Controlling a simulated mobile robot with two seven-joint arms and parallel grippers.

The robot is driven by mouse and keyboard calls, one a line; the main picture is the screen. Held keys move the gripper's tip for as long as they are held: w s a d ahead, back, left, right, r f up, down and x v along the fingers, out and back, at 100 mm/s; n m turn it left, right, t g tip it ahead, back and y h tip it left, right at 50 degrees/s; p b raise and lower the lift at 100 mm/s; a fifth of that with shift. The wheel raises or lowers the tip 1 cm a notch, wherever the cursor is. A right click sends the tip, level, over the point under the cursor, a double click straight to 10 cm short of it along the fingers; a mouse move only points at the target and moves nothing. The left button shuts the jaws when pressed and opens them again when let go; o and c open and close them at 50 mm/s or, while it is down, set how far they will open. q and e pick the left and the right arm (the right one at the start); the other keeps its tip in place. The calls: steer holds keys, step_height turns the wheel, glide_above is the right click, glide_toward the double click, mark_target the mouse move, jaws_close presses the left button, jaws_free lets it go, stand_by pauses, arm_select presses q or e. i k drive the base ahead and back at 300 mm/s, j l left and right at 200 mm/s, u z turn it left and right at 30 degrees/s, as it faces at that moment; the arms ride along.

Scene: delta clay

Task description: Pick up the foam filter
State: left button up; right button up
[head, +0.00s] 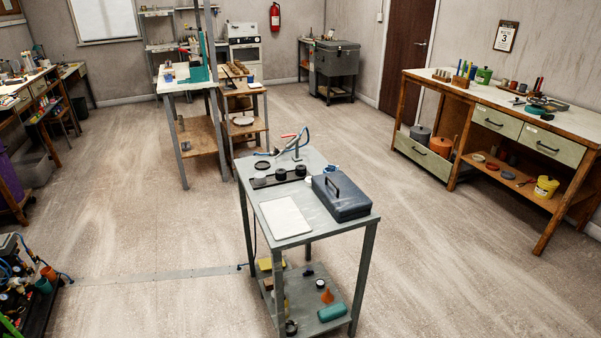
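I cannot tell for sure which thing is the foam filter. On the grey metal cart (318,218) in the middle, small dark round pieces lie on and beside a black strip, one of them here (281,174). A yellow block (266,264) lies on the cart's lower shelf, partly hidden by the top and legs. Neither of my grippers shows in the head view.
The cart top also holds a dark blue case (341,197), a pale flat panel (285,217) and a hose tool (291,144). A long workbench (560,118) stands at the right. Open floor (440,240) surrounds the cart. Dark equipment (35,290) stands at the lower left.

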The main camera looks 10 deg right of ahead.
mark_target(260, 179)
steer(key=i+j+u, duration=0.1)
steer(key=i+j, duration=0.6)
steer(key=i, duration=0.15)
